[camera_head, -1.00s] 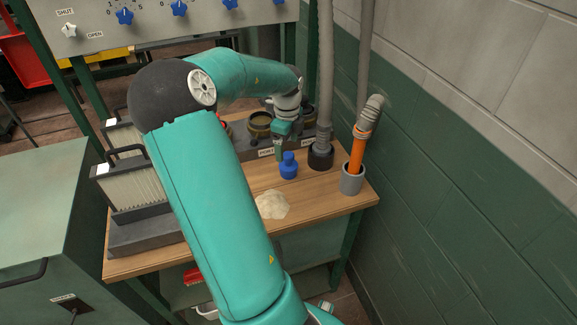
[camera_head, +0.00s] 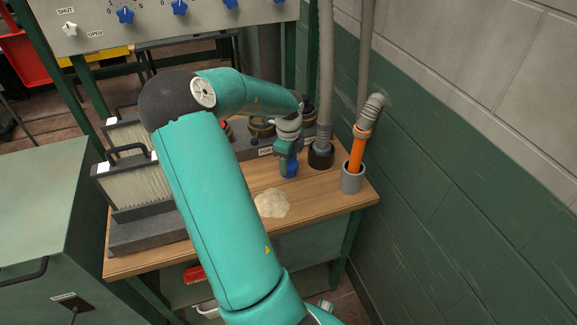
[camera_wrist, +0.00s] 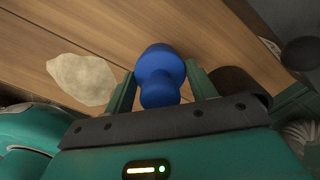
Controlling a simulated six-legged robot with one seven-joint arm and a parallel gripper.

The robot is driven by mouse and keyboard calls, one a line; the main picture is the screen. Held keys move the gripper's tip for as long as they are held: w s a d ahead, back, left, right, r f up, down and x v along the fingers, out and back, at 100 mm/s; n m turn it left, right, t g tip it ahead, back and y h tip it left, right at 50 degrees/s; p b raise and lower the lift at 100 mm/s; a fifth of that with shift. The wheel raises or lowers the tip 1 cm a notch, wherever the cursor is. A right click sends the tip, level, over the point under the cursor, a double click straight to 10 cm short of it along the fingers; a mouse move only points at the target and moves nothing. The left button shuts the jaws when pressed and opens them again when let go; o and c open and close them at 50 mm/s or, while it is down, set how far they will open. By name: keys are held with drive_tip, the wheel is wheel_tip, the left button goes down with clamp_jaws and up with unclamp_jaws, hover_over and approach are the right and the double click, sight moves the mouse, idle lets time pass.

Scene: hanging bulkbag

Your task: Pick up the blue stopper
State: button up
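The blue stopper (camera_head: 290,168) stands on the wooden bench (camera_head: 325,201), partly hidden behind my gripper (camera_head: 285,166) in the head view. In the wrist view the blue stopper (camera_wrist: 160,75) lies between the two green fingers of my gripper (camera_wrist: 162,80). The fingers are apart, one on each side of its knob. A small gap shows at the left finger; contact at the right finger is hard to tell.
A pale powder heap (camera_head: 272,203) lies on the bench near the stopper. A grey hose sits in a dark socket (camera_head: 321,157); an orange-ended hose (camera_head: 357,152) stands in a grey cup (camera_head: 352,180). Filter boxes (camera_head: 133,184) stand at left; a green wall (camera_head: 450,190) bounds the right.

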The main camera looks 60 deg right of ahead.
drive_tip(key=c, duration=0.5)
drive_tip(key=shift+o, duration=0.2)
drive_tip(key=shift+r, duration=0.1)
drive_tip(key=shift+r, duration=0.55)
wheel_tip(320, 180, up, 2)
drive_tip(key=shift+a+r, duration=0.1)
drive_tip(key=shift+r, duration=0.05)
drive_tip(key=s+a+r, duration=0.5)
drive_tip(key=a+r, duration=0.4)
drive_tip(key=a, duration=0.3)
drive_tip(key=shift+s+a+r, duration=0.25)
drive_tip(key=shift+s, duration=0.1)
